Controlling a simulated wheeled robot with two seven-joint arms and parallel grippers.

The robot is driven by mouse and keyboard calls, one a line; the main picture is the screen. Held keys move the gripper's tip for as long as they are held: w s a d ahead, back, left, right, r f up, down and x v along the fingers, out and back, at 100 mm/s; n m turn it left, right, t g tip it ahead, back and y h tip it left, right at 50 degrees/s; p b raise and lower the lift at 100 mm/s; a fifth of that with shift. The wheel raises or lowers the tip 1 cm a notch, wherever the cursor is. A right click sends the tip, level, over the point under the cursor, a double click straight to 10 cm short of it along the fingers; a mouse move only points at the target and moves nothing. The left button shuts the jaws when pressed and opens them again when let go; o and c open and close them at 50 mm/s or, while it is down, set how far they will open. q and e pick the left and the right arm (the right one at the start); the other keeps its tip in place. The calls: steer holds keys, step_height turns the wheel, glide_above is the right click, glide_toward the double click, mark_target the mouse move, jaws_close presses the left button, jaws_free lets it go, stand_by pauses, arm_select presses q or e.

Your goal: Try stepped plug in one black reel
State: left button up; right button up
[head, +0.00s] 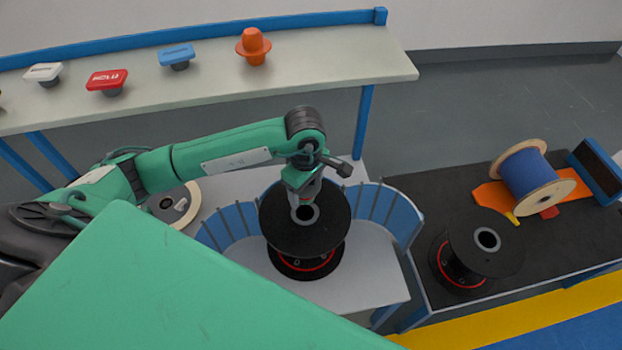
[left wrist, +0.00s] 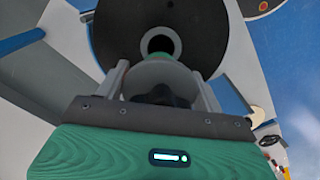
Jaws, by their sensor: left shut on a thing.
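My left gripper (head: 304,195) is above the hub of a black reel (head: 290,238) that stands upright on its flange in the middle. In the left wrist view the fingers (left wrist: 160,84) are shut on a pale grey rounded piece (left wrist: 160,70) with a green part, apparently the stepped plug. It is close to the reel's dark centre hole (left wrist: 160,42); I cannot tell whether it touches or enters. A second black reel (head: 487,252) stands on the dark bench at right, its grey hub open. My right gripper is not in view.
A blue slatted guard (head: 393,215) curves around the middle reel. The shelf behind holds white (head: 43,73), red (head: 107,81), blue (head: 177,57) and orange (head: 253,45) plugs. A blue-wound wooden reel (head: 525,173) lies at right; a pale reel (head: 190,205) is partly behind my arm.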

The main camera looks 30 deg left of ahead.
mark_target(306, 203)
arm_select(q)
steer(key=shift+s+a+f+n, duration=0.1)
steer(key=shift+f+n, duration=0.2)
steer(key=shift+f, duration=0.1)
steer(key=shift+f+b, duration=1.45)
steer(key=shift+f, duration=1.3)
steer(key=shift+b, duration=0.3)
steer(key=shift+b, duration=0.35)
steer(key=shift+f, duration=0.1)
steer(key=shift+f+b, duration=0.35)
steer(key=shift+b, duration=0.05)
steer(key=shift+f+b, duration=0.9)
steer(key=o, duration=1.1)
steer(key=shift+o, duration=0.2)
